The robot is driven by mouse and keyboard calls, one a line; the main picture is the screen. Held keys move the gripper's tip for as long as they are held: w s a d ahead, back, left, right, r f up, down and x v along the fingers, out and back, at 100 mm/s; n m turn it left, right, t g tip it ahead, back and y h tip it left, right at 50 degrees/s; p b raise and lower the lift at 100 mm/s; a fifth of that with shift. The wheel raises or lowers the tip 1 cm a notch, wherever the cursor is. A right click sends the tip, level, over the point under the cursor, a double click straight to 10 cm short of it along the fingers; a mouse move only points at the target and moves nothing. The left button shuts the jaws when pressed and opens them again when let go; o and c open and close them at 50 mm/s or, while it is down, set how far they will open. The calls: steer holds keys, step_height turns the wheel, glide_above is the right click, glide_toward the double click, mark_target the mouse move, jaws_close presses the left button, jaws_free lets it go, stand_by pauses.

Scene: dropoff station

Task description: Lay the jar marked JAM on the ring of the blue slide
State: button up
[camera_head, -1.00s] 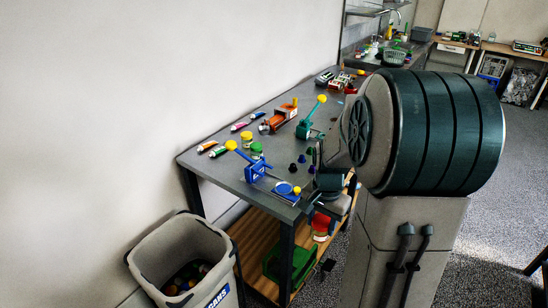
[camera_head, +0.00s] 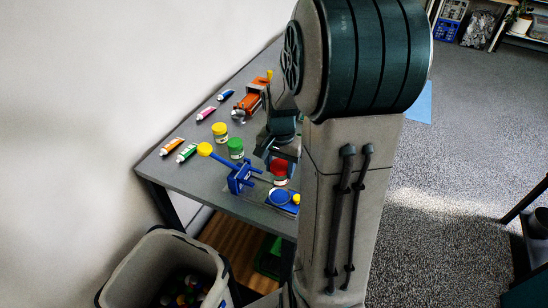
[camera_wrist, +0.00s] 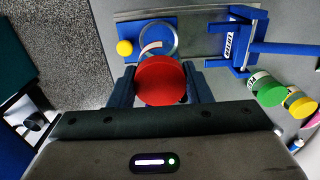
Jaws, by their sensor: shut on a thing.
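A jar with a red lid (camera_wrist: 160,82) is between the two fingers of my gripper (camera_wrist: 161,86), which is shut on it. The blue slide (camera_head: 270,203) is a blue plate with a yellow knob at a corner. In the wrist view the plate (camera_wrist: 133,27) carries a grey ring (camera_wrist: 171,29), just beyond the jar and partly hidden by it. Whether the jar touches the ring cannot be told.
A blue clamp-like stand (camera_head: 239,177) with a yellow-ended lever is beside the slide. A green-lidded jar (camera_head: 236,147) and a yellow-lidded jar (camera_head: 220,131) stand behind it. Several paint tubes (camera_head: 187,153) and an orange vise (camera_head: 247,104) lie farther along the table. A bin (camera_head: 133,262) stands below the near end.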

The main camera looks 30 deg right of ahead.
mark_target(280, 183)
steer(key=shift+d+f+b, duration=0.1)
steer(key=shift+f+b, duration=2.25)
steer(key=shift+f, duration=0.95)
steer(key=shift+s, duration=0.1)
steer(key=o, duration=1.1)
steer(key=shift+r+p, duration=2.55)
steer(key=shift+r, duration=1.05)
